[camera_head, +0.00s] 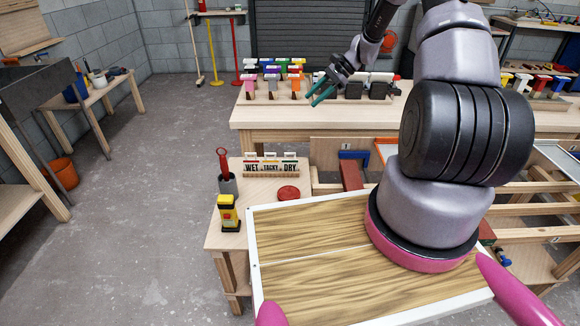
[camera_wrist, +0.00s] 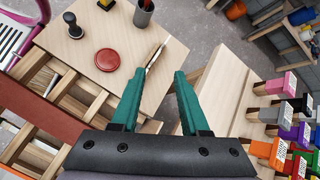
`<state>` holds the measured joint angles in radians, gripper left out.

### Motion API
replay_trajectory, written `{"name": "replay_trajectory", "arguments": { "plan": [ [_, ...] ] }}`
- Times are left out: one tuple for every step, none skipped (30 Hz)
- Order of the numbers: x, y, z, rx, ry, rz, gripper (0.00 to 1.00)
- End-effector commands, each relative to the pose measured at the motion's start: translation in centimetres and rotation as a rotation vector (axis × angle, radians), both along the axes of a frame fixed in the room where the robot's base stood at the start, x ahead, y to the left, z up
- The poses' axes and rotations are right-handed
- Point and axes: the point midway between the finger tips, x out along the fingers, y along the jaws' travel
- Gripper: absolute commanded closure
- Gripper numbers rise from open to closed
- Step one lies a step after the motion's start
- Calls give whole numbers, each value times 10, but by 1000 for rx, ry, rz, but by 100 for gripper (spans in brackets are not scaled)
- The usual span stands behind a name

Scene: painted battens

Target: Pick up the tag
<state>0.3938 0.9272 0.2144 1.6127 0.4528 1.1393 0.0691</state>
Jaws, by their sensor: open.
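Several coloured tag-like pieces (camera_head: 271,80) stand in rows at the left end of the long workbench; pink, grey and orange ones are in front. In the wrist view they line the right edge, with an orange piece (camera_wrist: 267,151) nearest. On the small table stands a holder marked WET, TACKY and DRY (camera_head: 270,170), with small pieces upright along its top. I cannot tell which piece is the task's tag. My gripper (camera_head: 314,88) has teal fingers and is above the workbench, right of the coloured pieces. In the wrist view my gripper (camera_wrist: 159,75) is open, with nothing held between its fingers.
A red disc (camera_head: 289,193), a yellow and black item (camera_head: 228,213) and a grey cup (camera_head: 227,184) with a red-handled tool stand on the small table. A black knobbed item (camera_wrist: 75,26) shows in the wrist view. Dark blocks (camera_head: 379,90) stand right of my gripper.

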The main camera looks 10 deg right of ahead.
Motion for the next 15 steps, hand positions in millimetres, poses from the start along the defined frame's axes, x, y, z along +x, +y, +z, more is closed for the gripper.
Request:
{"name": "replay_trajectory", "arguments": {
  "plan": [
    [2,-2,-25,35,31,-28,55],
    [4,-4,-37,54,47,-45,55],
    [6,-5,-55,80,68,-69,55],
    [7,-6,-67,100,83,-87,55],
    [7,-7,-80,121,98,-103,55],
    [8,-8,-97,148,119,-128,55],
    [8,-8,-109,168,133,-147,55],
    [7,-9,-122,188,149,-165,55],
    [7,-10,-140,215,169,-190,55],
    [6,-11,-152,235,183,-211,55],
    [4,-10,-165,254,198,-229,55],
    [3,-10,-181,279,216,-253,55],
    [1,-10,-192,298,231,-272,55],
    [0,-11,-202,315,242,-290,55],
    [-3,-10,-215,336,257,-310,55]
  ]
}}
